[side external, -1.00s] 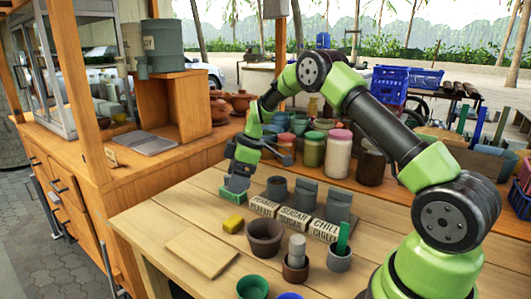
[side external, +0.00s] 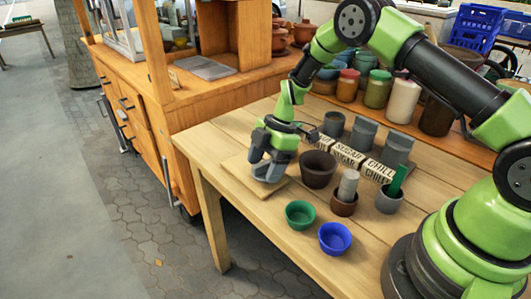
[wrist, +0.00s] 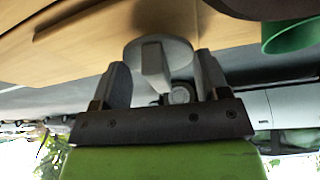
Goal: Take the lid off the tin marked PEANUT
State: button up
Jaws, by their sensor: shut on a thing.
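My gripper (side external: 270,158) points down over the square wooden board (side external: 236,172) at the left of the table. It is shut on a round grey lid (side external: 268,178), low over the board; I cannot tell whether the lid touches it. In the wrist view the lid (wrist: 178,55) shows its block-like knob between the two fingers (wrist: 160,80). The PEANUT tin (side external: 334,124) is the leftmost of the grey tins and looks uncovered. Its label (side external: 316,144) is partly hidden by my wrist.
A brown pot (side external: 318,168) stands close right of my gripper. A cup with a pestle (side external: 346,192), a grey cup (side external: 389,199), a green bowl (side external: 300,214) and a blue bowl (side external: 335,237) stand nearer the front. SUGAR (side external: 363,134) and CHILLI (side external: 397,149) tins stand behind.

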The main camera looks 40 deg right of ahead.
jog(key=shift+f, duration=0.55)
jog(key=o, duration=1)
jog(key=shift+r, duration=0.1)
jog(key=shift+r, duration=3.45)
notch_tip(320, 180, up, 5)
